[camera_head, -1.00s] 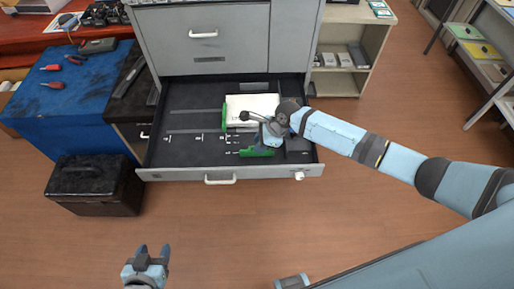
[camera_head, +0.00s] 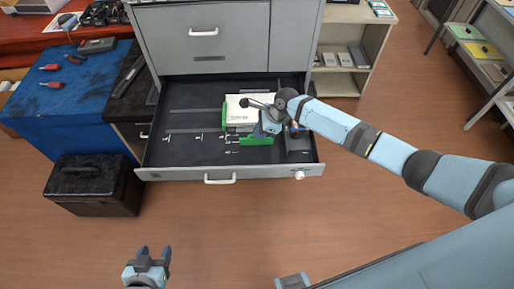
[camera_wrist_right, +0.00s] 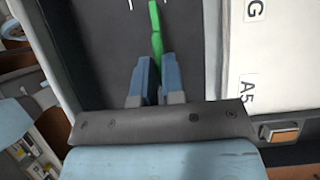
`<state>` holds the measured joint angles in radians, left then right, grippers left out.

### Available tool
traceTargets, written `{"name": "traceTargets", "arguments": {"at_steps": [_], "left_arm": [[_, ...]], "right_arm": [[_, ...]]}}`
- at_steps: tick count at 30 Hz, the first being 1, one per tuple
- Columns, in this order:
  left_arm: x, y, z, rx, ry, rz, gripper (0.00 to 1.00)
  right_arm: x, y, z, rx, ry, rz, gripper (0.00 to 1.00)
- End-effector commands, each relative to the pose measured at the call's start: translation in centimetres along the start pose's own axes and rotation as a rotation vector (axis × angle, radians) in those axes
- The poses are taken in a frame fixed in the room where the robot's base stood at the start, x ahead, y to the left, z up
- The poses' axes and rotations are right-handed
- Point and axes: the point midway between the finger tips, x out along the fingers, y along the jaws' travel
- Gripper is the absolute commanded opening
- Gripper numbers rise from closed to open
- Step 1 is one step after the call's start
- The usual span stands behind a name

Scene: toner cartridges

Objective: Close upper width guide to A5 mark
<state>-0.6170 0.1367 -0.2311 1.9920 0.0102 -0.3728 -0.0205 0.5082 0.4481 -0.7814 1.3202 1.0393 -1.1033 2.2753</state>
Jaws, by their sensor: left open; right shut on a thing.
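The open tray drawer (camera_head: 190,150) has a dark floor with white marks and slots. A stack of white paper (camera_head: 236,112) lies in it. One green guide (camera_head: 224,116) stands at the paper's left side. Another green guide (camera_head: 257,141) lies along the paper's near side. My right gripper (camera_head: 267,128) is shut on this near guide; in the right wrist view the green piece (camera_wrist_right: 157,40) sits between its fingers. A label reading A5 (camera_wrist_right: 247,90) is on the pale surface beside them. My left gripper (camera_head: 148,258) is open and empty, low in front of the drawer.
The drawer front has a white handle (camera_head: 220,181) and a white knob (camera_head: 299,175). A black box (camera_head: 95,185) stands on the floor at left, beside a blue-covered bench (camera_head: 55,120). A shelf (camera_head: 340,80) stands at back right. The floor in front is clear.

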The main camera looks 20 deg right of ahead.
Motion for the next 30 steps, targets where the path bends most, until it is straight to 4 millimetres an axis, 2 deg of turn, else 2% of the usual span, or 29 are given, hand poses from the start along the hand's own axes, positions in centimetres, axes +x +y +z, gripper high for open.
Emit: {"name": "traceTargets", "arguments": {"at_steps": [17,18,19,20,30], "left_arm": [[0.7,-0.2,1.1,0.000,-0.001,-0.002,0.55],[0.6,-0.2,1.0,0.000,-0.001,-0.003,0.55],[0.6,-0.2,1.1,0.000,-0.002,-0.003,0.55],[0.6,-0.2,1.1,0.000,-0.002,-0.003,0.55],[0.6,-0.1,1.1,-0.002,-0.003,-0.001,0.55]], "right_arm": [[0.0,-4.0,0.0,0.001,0.000,-0.002,0.00],[-0.1,-3.9,0.0,0.001,0.000,-0.001,0.18],[-0.1,-3.9,0.0,0.000,0.000,-0.001,0.25],[-0.1,-3.9,0.0,0.001,0.000,-0.001,0.28],[0.0,-3.8,0.0,0.000,0.000,0.000,0.28]]}}
